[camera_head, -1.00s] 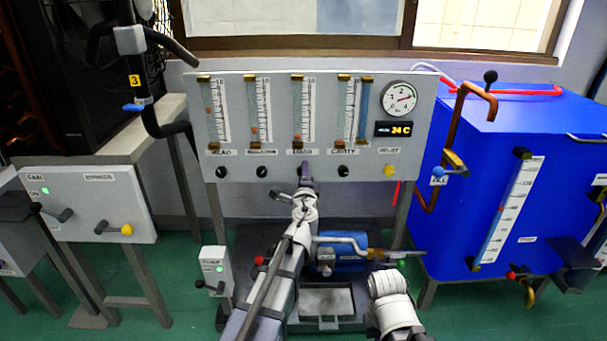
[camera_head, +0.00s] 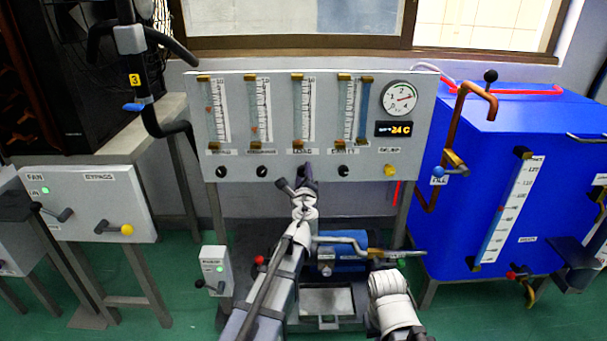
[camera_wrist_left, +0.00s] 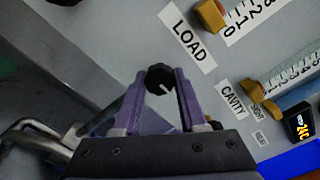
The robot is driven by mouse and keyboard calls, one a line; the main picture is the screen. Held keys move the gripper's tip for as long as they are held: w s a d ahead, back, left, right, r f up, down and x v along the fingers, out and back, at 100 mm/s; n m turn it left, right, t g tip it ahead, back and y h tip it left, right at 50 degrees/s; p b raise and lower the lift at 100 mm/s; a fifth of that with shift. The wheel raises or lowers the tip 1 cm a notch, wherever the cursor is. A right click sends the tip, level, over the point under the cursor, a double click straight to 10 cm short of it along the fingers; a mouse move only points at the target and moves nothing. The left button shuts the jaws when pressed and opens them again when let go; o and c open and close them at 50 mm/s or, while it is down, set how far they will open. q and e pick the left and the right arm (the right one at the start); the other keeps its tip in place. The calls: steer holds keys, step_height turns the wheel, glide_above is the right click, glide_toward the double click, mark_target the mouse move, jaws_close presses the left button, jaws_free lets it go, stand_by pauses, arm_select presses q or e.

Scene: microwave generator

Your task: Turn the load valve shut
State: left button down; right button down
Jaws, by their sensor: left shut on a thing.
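The load valve is a small black knob (camera_wrist_left: 160,78) below the LOAD label (camera_wrist_left: 188,36) on the grey panel (camera_head: 230,185). In the head view the gripper hides the knob. The load flow tube (camera_head: 299,110) stands above it. My right gripper is out of view; only part of that arm shows at lower right.
Neighbouring black knobs (camera_head: 262,171) and (camera_head: 343,171) sit close on both sides, with a yellow knob (camera_head: 390,170) farther right. A pump (camera_head: 345,255) with pipes lies below the panel. A blue tank (camera_head: 500,180) stands right, a bypass box (camera_head: 90,205) left.

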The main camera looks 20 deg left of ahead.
arm_select(q)
steer(key=shift+c, duration=2.3)
jaws_free()
steer(key=shift+s, duration=0.15)
steer(key=v, duration=0.7)
steer(key=shift+s, duration=0.3)
steer(key=shift+d, duration=0.1)
